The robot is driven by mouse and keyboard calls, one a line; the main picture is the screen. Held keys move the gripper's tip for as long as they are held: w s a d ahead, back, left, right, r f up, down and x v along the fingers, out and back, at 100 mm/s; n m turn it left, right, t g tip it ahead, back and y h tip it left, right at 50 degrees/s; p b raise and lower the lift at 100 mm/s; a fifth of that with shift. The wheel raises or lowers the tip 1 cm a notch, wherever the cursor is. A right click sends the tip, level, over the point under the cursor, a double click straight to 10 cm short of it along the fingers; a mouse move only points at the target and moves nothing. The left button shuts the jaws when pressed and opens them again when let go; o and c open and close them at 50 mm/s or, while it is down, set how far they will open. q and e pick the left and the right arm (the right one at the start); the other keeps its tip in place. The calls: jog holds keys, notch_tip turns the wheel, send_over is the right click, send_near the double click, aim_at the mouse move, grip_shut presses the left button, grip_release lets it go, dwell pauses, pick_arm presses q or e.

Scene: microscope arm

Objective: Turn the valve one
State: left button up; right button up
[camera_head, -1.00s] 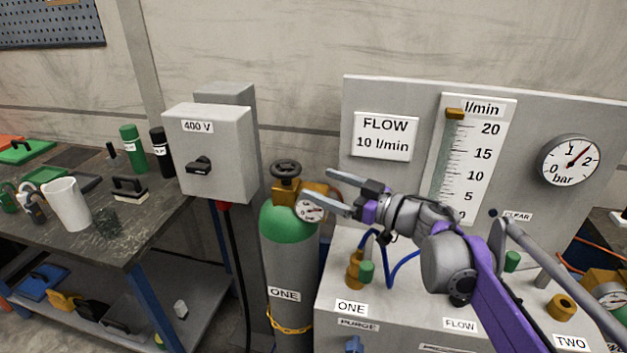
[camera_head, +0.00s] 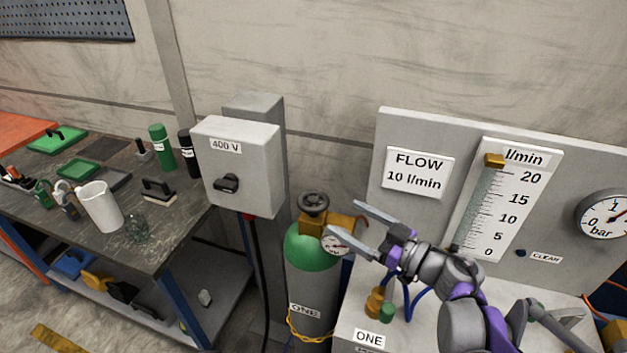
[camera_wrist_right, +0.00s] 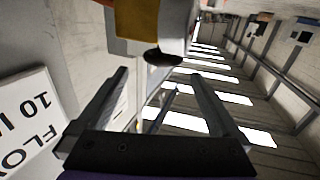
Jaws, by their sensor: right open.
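The cylinder labelled ONE (camera_head: 313,283) is grey with a green shoulder and stands left of the flow panel. Its black handwheel (camera_head: 313,203) sits on top of a brass valve body (camera_head: 311,223). A round gauge (camera_head: 336,240) is on the valve's right side, partly behind a finger. My right gripper (camera_head: 342,217) is open and empty, just right of the handwheel in the picture, with its fingers pointing left. I see no contact with the wheel. In the right wrist view the open fingers (camera_wrist_right: 175,98) hold nothing, and a gold block (camera_wrist_right: 137,18) shows at the top. My left gripper is not in view.
A grey 400 V switch box (camera_head: 238,165) stands close left of the cylinder. The flow panel (camera_head: 440,130) rises behind my right arm. A brass fitting with a green knob (camera_head: 386,312) is below the arm. A cluttered workbench (camera_head: 150,250) is at the left.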

aim_at(313, 199)
jog(key=x, duration=0.3)
jog(key=shift+s+a+r, duration=0.1)
jog(key=shift+a, duration=0.5)
jog(key=p+x, duration=0.1)
jog(key=x, duration=0.3)
jog(key=shift+w+a, duration=0.1)
jog(key=shift+w, duration=0.3)
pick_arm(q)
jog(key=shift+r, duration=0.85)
pick_arm(e)
jog(key=shift+w+a, duration=0.45)
jog(key=shift+a, duration=0.15)
jog(key=shift+c, duration=0.2)
